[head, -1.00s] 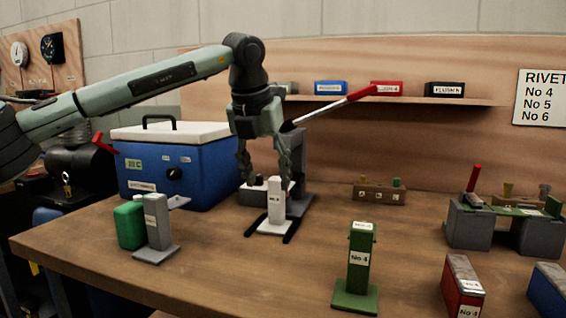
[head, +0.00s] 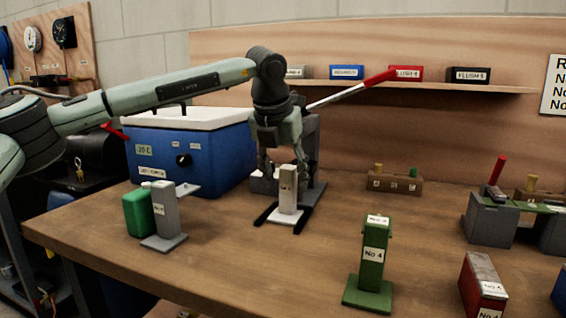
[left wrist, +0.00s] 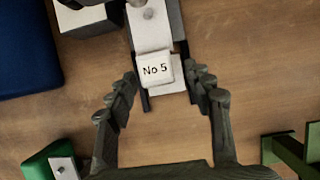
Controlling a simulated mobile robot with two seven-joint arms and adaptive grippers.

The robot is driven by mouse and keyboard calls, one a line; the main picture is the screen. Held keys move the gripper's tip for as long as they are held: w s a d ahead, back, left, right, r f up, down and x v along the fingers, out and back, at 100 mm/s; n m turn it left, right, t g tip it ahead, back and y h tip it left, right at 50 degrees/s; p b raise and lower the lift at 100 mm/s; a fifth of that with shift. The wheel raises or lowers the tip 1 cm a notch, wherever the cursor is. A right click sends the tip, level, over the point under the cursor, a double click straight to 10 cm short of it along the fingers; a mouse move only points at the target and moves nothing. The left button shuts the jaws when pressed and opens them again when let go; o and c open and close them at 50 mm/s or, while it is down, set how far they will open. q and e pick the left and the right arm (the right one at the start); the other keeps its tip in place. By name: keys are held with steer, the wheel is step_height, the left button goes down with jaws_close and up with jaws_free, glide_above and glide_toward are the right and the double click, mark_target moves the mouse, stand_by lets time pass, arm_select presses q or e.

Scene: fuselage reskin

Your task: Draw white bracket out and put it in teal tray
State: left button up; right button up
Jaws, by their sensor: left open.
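The white bracket (head: 287,188) stands upright on the bench, its flat foot between two dark rails of a grey press-like fixture (head: 310,150). In the left wrist view the bracket's top (left wrist: 157,68) reads "No 5". My left gripper (head: 279,165) is open, pointing down at the bracket's upper part from behind. In the left wrist view its fingers (left wrist: 162,82) stand on either side of the bracket, with gaps showing on both sides. I see no teal tray in these views. My right gripper is not in view.
A blue cooler box (head: 190,155) stands left of the fixture. A grey bracket (head: 164,215) and green container (head: 138,213) stand front left. A green "No 4" bracket (head: 373,255) and red block (head: 482,285) stand front right. Bench between is clear.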

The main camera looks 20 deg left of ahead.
arm_select(q)
steer(key=shift+x, duration=1.5)
jaws_close()
